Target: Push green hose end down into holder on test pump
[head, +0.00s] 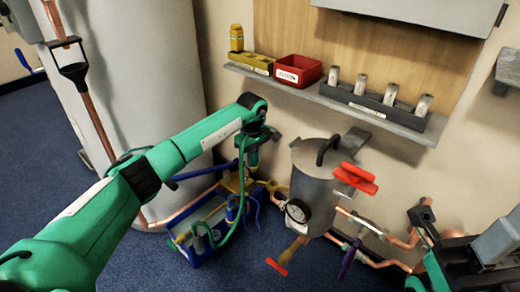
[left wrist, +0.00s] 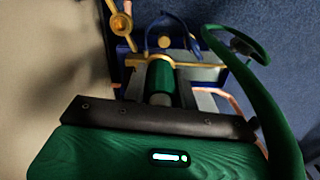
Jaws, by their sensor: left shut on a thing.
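My left gripper (head: 252,160) is above the back of the blue test pump (head: 208,252), close to the wall pipes. It is shut on the green hose end (left wrist: 160,76), which shows between the fingers in the left wrist view. The green hose (head: 238,200) loops from the gripper down to the pump; its curve fills the right side of the wrist view (left wrist: 268,75). A yellow collar (left wrist: 150,60) shows just beyond the hose end; I cannot tell if they touch. The holder is not clearly seen. Parts of my right arm show at lower right, with no clear fingers.
A grey cylinder vessel (head: 317,190) with a gauge (head: 298,211) and red handles stands right of the pump. Copper pipes (head: 165,219) run along the wall. A large white tank (head: 140,80) stands left. A shelf (head: 330,98) holds a red bin (head: 298,70).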

